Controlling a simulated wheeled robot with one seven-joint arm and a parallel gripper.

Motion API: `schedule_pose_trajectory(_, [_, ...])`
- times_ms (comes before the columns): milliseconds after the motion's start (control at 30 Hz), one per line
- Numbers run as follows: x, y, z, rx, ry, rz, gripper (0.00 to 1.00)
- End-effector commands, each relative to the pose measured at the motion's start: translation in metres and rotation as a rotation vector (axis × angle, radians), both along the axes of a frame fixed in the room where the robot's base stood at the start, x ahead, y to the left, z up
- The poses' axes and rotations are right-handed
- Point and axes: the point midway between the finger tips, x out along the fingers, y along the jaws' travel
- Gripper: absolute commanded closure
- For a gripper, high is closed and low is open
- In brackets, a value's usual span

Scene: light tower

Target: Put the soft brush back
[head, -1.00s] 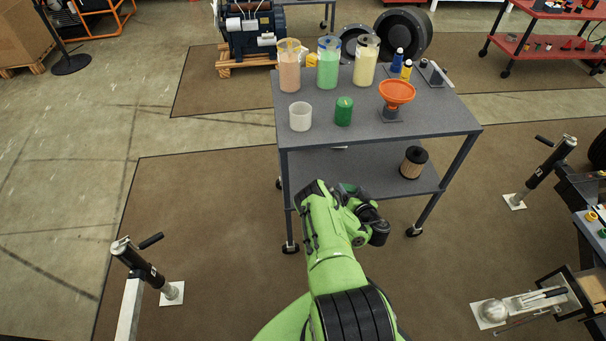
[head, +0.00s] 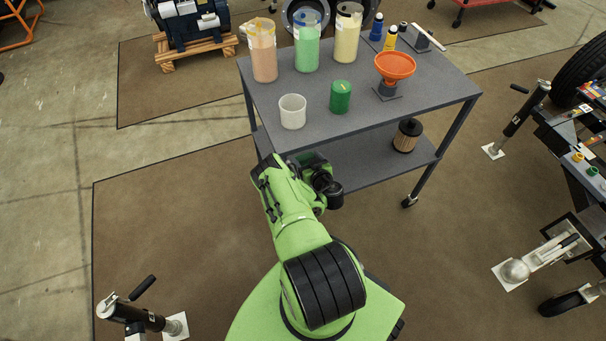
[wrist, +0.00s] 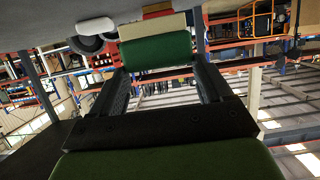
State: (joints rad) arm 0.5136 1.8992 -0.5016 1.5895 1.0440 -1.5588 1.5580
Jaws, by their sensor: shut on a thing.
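In the wrist view, my gripper (wrist: 158,72) has its two dark fingers on either side of a green block with a cream strip along its far edge. I take this to be the soft brush (wrist: 155,50), green body and pale bristles, held between the fingertips. In the head view, my gripper (head: 290,163) is in front of the grey cart (head: 350,125), near its front left corner. The brush cannot be made out there, hidden by my arm and gripper.
The cart top holds several tall jars (head: 306,45), a white cup (head: 292,112), a green cylinder (head: 341,97), an orange funnel (head: 395,67) and small bottles (head: 390,38). A filter (head: 408,135) stands on its lower shelf. Jack stands are at lower left (head: 150,318) and right (head: 520,115).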

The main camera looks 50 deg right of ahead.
Motion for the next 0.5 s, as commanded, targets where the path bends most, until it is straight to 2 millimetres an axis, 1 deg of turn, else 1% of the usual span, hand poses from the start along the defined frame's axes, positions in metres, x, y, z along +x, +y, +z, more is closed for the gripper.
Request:
schedule_pose_trajectory(33, [0.0,0.0,-0.018,-0.001,-0.001,0.001,0.58])
schedule_pose_trajectory(233, [0.001,0.0,-0.031,0.0,-0.002,0.001,0.58])
schedule_pose_trajectory(400, [0.001,0.0,-0.057,-0.001,-0.001,0.001,0.58])
schedule_pose_trajectory(500, [0.001,0.0,-0.063,-0.002,-0.001,0.001,0.58])
